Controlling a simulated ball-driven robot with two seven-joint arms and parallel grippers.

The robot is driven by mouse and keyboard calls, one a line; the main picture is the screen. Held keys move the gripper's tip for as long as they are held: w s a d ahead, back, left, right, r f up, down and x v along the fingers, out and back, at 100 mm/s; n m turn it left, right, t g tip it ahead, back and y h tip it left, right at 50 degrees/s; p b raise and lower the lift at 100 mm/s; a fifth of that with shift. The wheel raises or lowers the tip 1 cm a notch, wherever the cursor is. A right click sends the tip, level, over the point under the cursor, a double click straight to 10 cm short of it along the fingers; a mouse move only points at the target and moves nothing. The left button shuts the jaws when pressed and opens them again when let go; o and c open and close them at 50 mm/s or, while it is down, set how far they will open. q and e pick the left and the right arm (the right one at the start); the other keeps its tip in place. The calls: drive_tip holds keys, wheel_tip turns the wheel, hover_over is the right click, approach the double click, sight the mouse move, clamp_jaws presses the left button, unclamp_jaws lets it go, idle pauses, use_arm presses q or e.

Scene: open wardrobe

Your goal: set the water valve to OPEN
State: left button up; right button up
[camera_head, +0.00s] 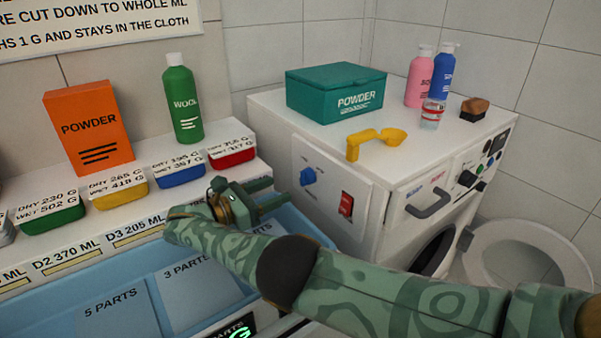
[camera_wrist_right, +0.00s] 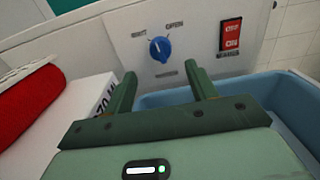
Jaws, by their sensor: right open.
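The water valve is a blue knob (camera_head: 308,176) on the white side panel of the washing machine. In the right wrist view the blue knob (camera_wrist_right: 160,48) shows ahead, with OPEN printed to its upper right and another, less readable label to its upper left. Its pale mark seems to lean to the upper left, toward that label. My right gripper (camera_head: 276,192) is open and empty, its fingers pointing at the panel. In the right wrist view the right gripper's fingertips (camera_wrist_right: 162,76) are apart, below the knob and seemingly short of it. My left gripper is not in view.
A red switch (camera_head: 346,204) sits right of the knob. A blue basin (camera_head: 290,228) lies under my right arm. Labelled coloured tubs, including a red one (camera_head: 232,155), line the shelf at left. A teal powder box (camera_head: 335,90) and yellow scoop (camera_head: 375,142) stand on the machine.

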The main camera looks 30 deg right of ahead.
sight(306, 177)
drive_tip(key=d+p, duration=0.1)
drive_tip(key=d, duration=0.6)
drive_tip(key=shift+w+d, duration=0.3)
drive_tip(key=shift+d, duration=0.05)
drive_tip(key=shift+f, duration=0.1)
drive_tip(key=c, duration=1)
